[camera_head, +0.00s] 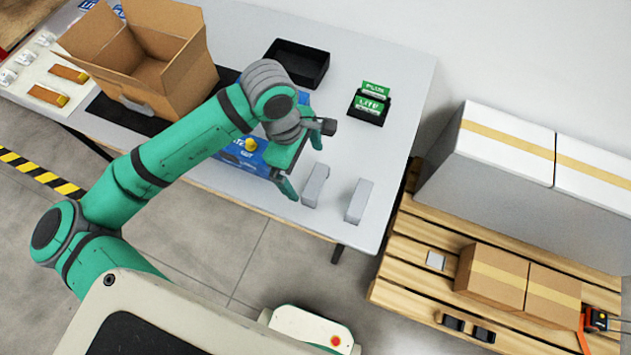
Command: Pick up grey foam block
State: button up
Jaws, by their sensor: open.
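Two light grey foam blocks stand near the front right of the table. The left grey foam block (315,186) is close to my gripper, and the right grey foam block (359,202) stands apart from it, nearer the table's right edge. My gripper (303,165) is open, just above and to the left of the left block. No block shows between its fingers. Whether a finger touches the left block cannot be told from this view.
An open cardboard box (188,84) stands at the back left of the table (335,226). A black tray (297,63) and a black holder with green cards (369,108) are further back. A blue box (248,155) lies under my wrist. A loaded pallet (415,296) is at right.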

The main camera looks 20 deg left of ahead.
aim_at(315, 180)
jog(key=shift+w+d+r+y, duration=0.3)
jog(key=shift+w+d+r, duration=0.05)
jog(key=shift+r, duration=0.3)
jog(key=f, duration=0.5)
jog(key=shift+d, duration=0.35)
jog(key=shift+w+d+f, duration=0.1)
jog(key=shift+d+f, duration=0.05)
jog(key=shift+f, duration=0.75)
jog(key=shift+w+d+f, duration=0.1)
jog(key=shift+d+f, duration=0.1)
jog(key=shift+f, duration=0.75)
jog(key=shift+w+d+f, duration=0.1)
jog(key=shift+d+f, duration=0.05)
jog(key=shift+f, duration=0.75)
jog(key=c, duration=0.9)
